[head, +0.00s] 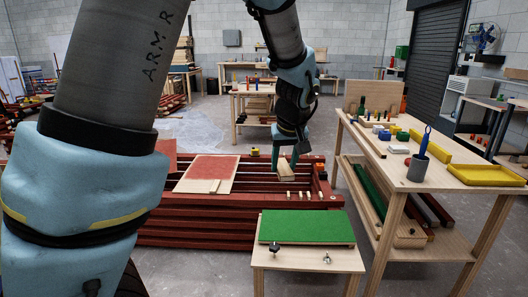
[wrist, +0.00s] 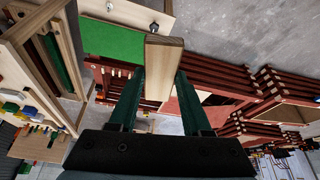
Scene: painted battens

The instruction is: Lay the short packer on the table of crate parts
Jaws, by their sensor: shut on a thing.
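My gripper (head: 288,160) is shut on a short pale wooden block, the short packer (head: 287,173). In the wrist view the packer (wrist: 162,62) sticks out beyond the green fingers of my gripper (wrist: 161,78). In the head view it hangs above the red battens, behind the small wooden table (head: 305,260). That table bears a green board (head: 306,227) and two small dark-and-metal knobs near its front. I cannot tell which table is the one of crate parts. The packer's gripped sides are hidden by the fingers.
A stack of red battens (head: 200,232) carries a red-and-pale panel (head: 210,172) and several small pale pegs.

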